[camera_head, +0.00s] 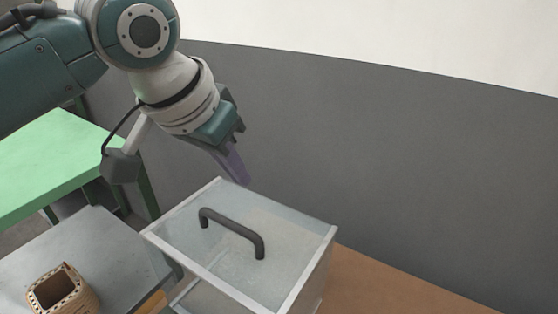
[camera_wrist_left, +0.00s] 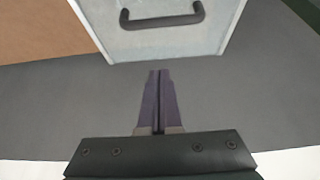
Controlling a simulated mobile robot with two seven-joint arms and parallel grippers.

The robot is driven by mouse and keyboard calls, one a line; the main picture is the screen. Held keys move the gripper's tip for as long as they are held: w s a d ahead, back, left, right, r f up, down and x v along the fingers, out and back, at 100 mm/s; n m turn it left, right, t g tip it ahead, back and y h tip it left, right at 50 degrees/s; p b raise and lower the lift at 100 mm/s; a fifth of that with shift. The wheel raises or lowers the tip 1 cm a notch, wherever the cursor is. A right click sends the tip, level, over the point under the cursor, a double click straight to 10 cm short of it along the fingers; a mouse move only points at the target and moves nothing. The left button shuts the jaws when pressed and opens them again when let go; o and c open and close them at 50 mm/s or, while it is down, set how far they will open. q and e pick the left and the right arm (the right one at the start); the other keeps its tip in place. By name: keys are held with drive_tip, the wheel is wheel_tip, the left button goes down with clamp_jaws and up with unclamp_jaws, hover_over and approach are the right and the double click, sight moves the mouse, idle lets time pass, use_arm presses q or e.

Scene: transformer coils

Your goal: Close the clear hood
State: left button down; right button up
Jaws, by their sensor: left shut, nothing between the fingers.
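The clear hood (camera_head: 288,232) is a see-through box lid with pale edges and a dark bar handle (camera_head: 232,233) on top. Its top panel lies flat over the box. In the left wrist view the hood (camera_wrist_left: 165,42) shows at the top, with its handle (camera_wrist_left: 162,19) near the upper edge. My left gripper (camera_head: 238,172) is shut and empty, just behind the hood's far corner in the head view. In the left wrist view its fingertips (camera_wrist_left: 159,74) are together, just short of the hood's edge. My right gripper is not in view.
A grey table (camera_head: 105,250) stands at the lower left with a tan perforated coil piece (camera_head: 62,290) on it. A green table (camera_head: 50,160) is behind at the left. A dark grey wall (camera_head: 400,170) runs behind the hood.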

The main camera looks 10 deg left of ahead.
sight(240, 238)
use_arm(q)
drive_tip(key=b+x, duration=0.1)
drive_tip(key=x, duration=0.5)
drive_tip(key=shift+w+d+f, duration=0.1)
drive_tip(key=shift+w+f, duration=0.05)
drive_tip(key=shift+f, duration=0.2)
drive_tip(key=s+p, duration=0.1)
drive_tip(key=s+a+p, duration=0.1)
drive_tip(key=shift+s+r+p, duration=0.15)
drive_tip(key=shift+p, duration=0.25)
drive_tip(key=shift+s+a+f+p, duration=0.2)
drive_tip(key=shift+s+p, duration=0.2)
drive_tip(key=shift+s, duration=0.15)
drive_tip(key=shift+s+f, duration=0.1)
drive_tip(key=shift+s, duration=0.05)
